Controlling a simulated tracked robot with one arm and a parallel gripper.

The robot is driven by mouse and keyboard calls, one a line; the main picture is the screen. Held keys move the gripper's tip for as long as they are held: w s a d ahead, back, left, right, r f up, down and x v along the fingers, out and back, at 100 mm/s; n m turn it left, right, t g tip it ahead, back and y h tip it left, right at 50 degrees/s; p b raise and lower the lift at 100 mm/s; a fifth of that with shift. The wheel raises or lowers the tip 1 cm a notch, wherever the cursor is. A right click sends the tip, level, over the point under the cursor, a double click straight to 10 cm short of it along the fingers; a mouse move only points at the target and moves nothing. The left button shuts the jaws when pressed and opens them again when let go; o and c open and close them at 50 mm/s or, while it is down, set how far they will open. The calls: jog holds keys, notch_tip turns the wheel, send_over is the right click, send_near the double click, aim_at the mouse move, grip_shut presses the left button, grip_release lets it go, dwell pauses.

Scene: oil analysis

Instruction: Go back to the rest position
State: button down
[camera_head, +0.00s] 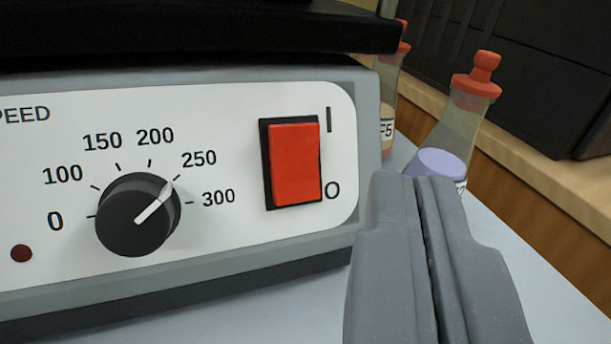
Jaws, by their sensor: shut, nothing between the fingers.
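My gripper (418,182) is shut and empty, at the lower right of the view. Its fingers are pressed together. It is just right of a machine with a white front panel (230,235), which carries a speed dial (138,214) and a red rocker switch (296,164). The dial's white pointer is at about 250. The switch is marked I above and O below. A dark red round lamp (21,253) is at the lower left of the panel. I cannot tell whether the fingers touch the machine; they appear apart from the switch.
A flask with a red stopper (478,78) and pale purple liquid (440,163) stands behind my gripper, partly hidden. Another red-capped flask (388,100) stands behind the machine's corner. A dark box (540,80) is at the back right. The light bench top (530,290) is clear at the right.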

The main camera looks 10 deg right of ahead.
jog(key=shift+r, duration=0.1)
jog(key=w+r+y+p, duration=0.1)
jog(key=w+r+y, duration=0.1)
jog(key=r, duration=0.6)
jog(key=w+r+y, duration=0.2)
jog(key=w+r, duration=0.1)
jog(key=r, duration=0.6)
jog(key=s+d+r+y, duration=0.1)
jog(key=d+r+y, duration=0.1)
jog(key=r, duration=0.6)
jog(key=s+d+r+y, duration=0.1)
jog(key=s+r, duration=0.1)
jog(key=r, duration=0.5)
jog(key=s+d+r+n+g+h+p, duration=0.1)
jog(key=s+d+r+g+h+p, duration=0.1)
jog(key=s+d+r, duration=1.6)
jog(key=s+r, duration=0.3)
jog(key=r, duration=0.1)
jog(key=shift+s+d+r+n, duration=0.3)
jog(key=shift+d+r+n, duration=0.1)
